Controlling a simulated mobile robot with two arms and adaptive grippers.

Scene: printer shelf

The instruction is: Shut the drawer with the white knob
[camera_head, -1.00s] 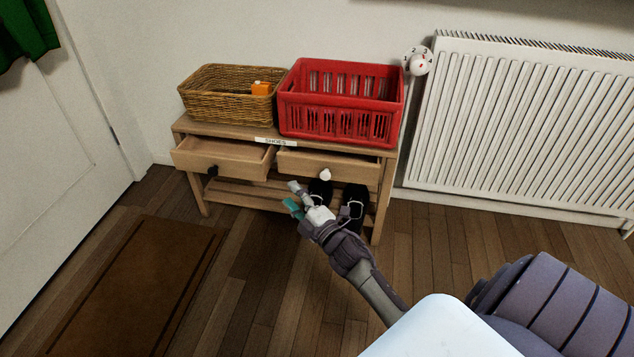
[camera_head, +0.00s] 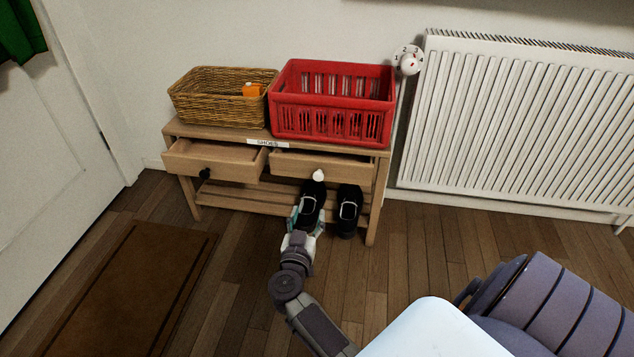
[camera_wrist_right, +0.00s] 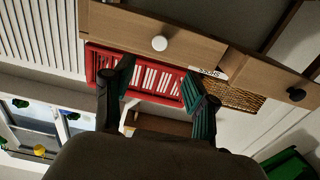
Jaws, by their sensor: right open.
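The drawer with the white knob (camera_head: 345,173) is on the right of the wooden bench and stands partly pulled out. Its white knob (camera_head: 318,175) also shows in the right wrist view (camera_wrist_right: 159,43), on the drawer front (camera_wrist_right: 205,48). The drawer beside it has a dark knob (camera_head: 205,173) and is pulled out further. My right gripper (camera_head: 307,212) is open and empty, just below and in front of the white knob, overlapping a black shoe in the head view. Its two fingers show spread in the wrist view (camera_wrist_right: 156,85). My left gripper is not in view.
A wicker basket (camera_head: 215,100) with an orange item and a red crate (camera_head: 335,120) stand on the bench top. Black shoes (camera_head: 348,212) are under the white-knob drawer. A radiator (camera_head: 520,130) is at right, a brown mat (camera_head: 130,285) at left. Floor in front is bare.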

